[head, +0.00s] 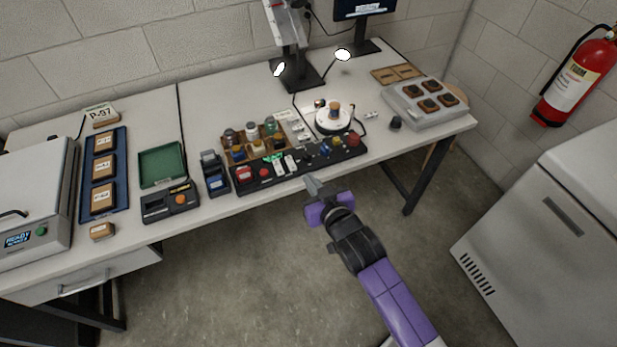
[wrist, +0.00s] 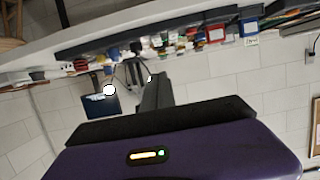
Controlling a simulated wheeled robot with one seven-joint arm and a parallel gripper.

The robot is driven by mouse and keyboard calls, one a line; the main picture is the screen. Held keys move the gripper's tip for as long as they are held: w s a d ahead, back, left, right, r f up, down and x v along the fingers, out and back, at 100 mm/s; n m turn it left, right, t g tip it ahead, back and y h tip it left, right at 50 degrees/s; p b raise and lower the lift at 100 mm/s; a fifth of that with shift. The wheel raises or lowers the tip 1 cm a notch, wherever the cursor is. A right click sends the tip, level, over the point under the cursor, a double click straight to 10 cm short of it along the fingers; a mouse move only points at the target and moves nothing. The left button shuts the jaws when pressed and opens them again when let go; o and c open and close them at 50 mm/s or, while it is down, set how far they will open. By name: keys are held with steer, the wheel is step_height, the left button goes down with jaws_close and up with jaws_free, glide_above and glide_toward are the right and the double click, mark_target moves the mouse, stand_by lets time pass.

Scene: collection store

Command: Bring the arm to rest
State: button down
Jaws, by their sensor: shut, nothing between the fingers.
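My gripper (head: 313,186) is shut and empty at the end of my purple and black arm. In the head view it shows in front of the long table's front edge, close to the black control strip, and I cannot tell its exact height. In the wrist view my gripper (wrist: 154,92) points toward the table edge and the wall, with nothing between the fingers. The wrist picture is turned upside down.
The white table (head: 225,205) holds a black strip with colored knobs (head: 300,165), a wooden rack of jars (head: 250,143), a round white device (head: 333,118) and a grey tray (head: 425,104). A grey cabinet (head: 545,240) stands at right. The floor (head: 250,280) before the table is clear.

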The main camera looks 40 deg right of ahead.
steer(key=s+a+r+n+y, duration=0.1)
steer(key=s+a+r, duration=0.2)
steer(key=s, duration=0.8)
steer(key=s+a+r+n+y, duration=0.1)
steer(key=s+a+r, duration=0.3)
steer(key=s, duration=0.7)
steer(key=s+a+r+n+t+y, duration=0.1)
steer(key=s+a+r, duration=0.3)
steer(key=s, duration=0.6)
steer(key=shift+s+a+r+y, duration=0.15)
steer(key=shift+s+r+y, duration=0.25)
steer(key=shift+r+y, duration=0.15)
